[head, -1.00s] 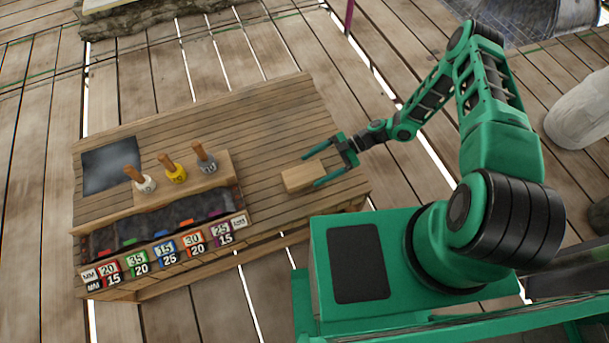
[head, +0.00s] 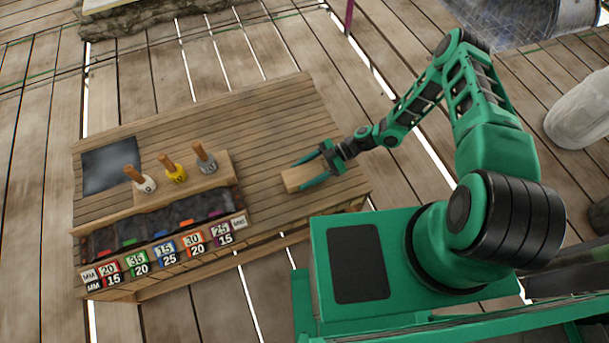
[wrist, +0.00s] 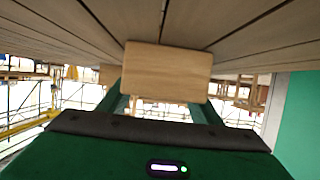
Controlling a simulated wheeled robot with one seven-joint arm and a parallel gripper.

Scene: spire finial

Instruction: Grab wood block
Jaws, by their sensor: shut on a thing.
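The wood block (head: 291,181) is a pale flat rectangular piece on the right part of the wooden bench top (head: 262,131). My gripper (head: 304,173) is at the block, with one green finger along each long side, shut on it. In the wrist view the block (wrist: 167,72) fills the space between the two green fingers (wrist: 163,102). Whether the block touches the bench top cannot be told.
Three wooden-handled stamps stand on a wooden rack: white (head: 145,184), yellow (head: 173,173) and grey (head: 205,161). In front is a dark trough with a numbered, coloured label strip (head: 166,253). A dark plate (head: 110,166) lies at the left. The back middle of the bench is clear.

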